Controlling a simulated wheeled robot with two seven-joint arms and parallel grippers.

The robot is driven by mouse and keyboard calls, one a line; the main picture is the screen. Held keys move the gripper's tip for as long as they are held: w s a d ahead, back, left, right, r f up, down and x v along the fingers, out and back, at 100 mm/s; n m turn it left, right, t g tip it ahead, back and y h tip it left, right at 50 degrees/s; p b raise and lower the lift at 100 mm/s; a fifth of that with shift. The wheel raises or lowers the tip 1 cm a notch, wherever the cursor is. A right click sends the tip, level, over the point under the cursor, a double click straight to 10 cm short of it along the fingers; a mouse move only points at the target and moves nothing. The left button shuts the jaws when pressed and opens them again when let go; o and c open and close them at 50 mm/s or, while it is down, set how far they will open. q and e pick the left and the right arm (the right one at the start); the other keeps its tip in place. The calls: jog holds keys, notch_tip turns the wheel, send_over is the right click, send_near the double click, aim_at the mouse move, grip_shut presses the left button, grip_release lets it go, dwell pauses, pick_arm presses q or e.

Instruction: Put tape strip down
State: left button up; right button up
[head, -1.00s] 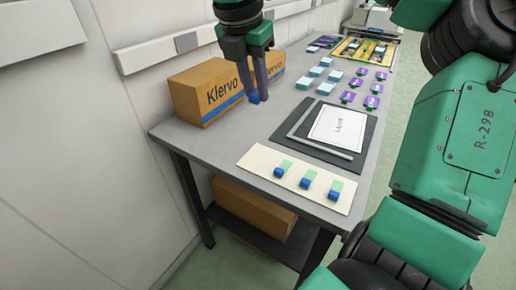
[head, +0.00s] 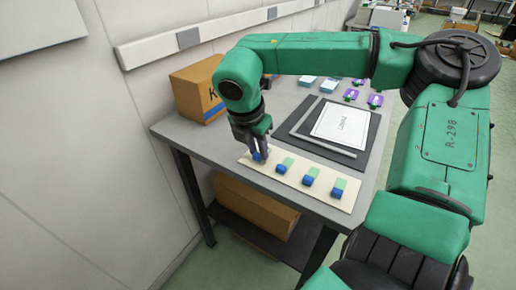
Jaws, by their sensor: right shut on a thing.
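My right gripper (head: 259,157) points down at the left end of a cream board (head: 325,199) near the table's front edge. It is shut on a tape strip (head: 257,156), of which only a bit of blue shows between the fingers. The strip is at or just above the board; I cannot tell if it touches. Several like it lie in a row to its right, blue in front and pale green behind: one (head: 284,166), another (head: 311,177) and a third (head: 338,188). My left gripper is out of view.
A dark mat (head: 369,139) with a white sheet (head: 341,122) and a grey L-shaped ruler (head: 330,146) lies behind the board. A cardboard box (head: 190,91) stands at the left against the wall. Purple pieces (head: 375,100) and light-blue blocks (head: 308,82) sit farther back, partly hidden by my arm.

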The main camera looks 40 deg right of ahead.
jog(key=shift+f, duration=0.3)
jog(key=o, duration=0.8)
jog(key=shift+o, duration=0.2)
jog(key=shift+r, duration=0.1)
jog(key=v, duration=1.2)
jog(key=shift+r+p, duration=0.25)
jog(key=shift+p, duration=0.1)
